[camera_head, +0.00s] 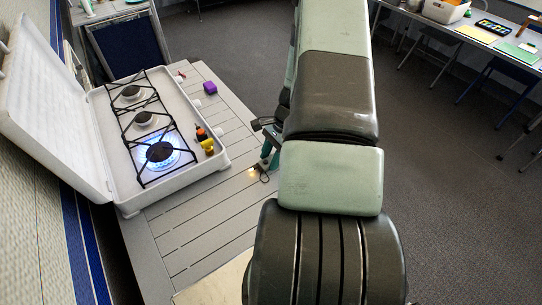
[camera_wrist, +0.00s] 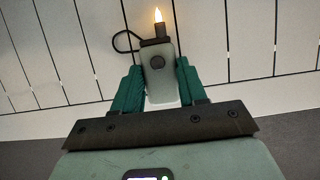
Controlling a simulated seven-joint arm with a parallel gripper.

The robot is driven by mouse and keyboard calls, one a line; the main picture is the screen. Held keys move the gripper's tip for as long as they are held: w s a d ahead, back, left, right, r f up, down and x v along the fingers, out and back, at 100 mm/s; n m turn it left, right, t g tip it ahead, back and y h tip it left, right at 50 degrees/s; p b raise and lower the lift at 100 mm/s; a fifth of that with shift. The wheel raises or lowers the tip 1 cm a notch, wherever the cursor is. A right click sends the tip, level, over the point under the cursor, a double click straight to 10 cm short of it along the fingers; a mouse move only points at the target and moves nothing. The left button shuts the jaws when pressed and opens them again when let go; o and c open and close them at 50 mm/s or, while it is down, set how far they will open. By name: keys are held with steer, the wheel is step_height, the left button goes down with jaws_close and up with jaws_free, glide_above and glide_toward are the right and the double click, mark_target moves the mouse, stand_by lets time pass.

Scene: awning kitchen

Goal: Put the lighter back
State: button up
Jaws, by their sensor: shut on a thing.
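The lighter (camera_wrist: 158,66) is grey-green with a round dark button, a dark nozzle and a lit flame at its tip, in the wrist view. A dark loop sticks out from its left side. My gripper (camera_wrist: 159,84) is shut on the lighter's body, one teal finger on each side. In the head view my gripper (camera_head: 268,155) is over the right edge of the slatted table (camera_head: 190,235), partly hidden by my arm. The lighter's flame (camera_head: 252,172) glows there. I cannot tell how high the lighter is above the slats.
A white camping stove (camera_head: 209,169) with its lid open stands on the table's left. Its front burner (camera_head: 160,152) burns with a blue flame. Small orange and yellow items sit at its right side. Slats between stove and gripper are clear.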

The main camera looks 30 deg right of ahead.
steer(key=o, duration=1.1)
steer(key=shift+f, duration=0.15)
steer(key=shift+c, duration=0.2)
steer(key=v, duration=1.2)
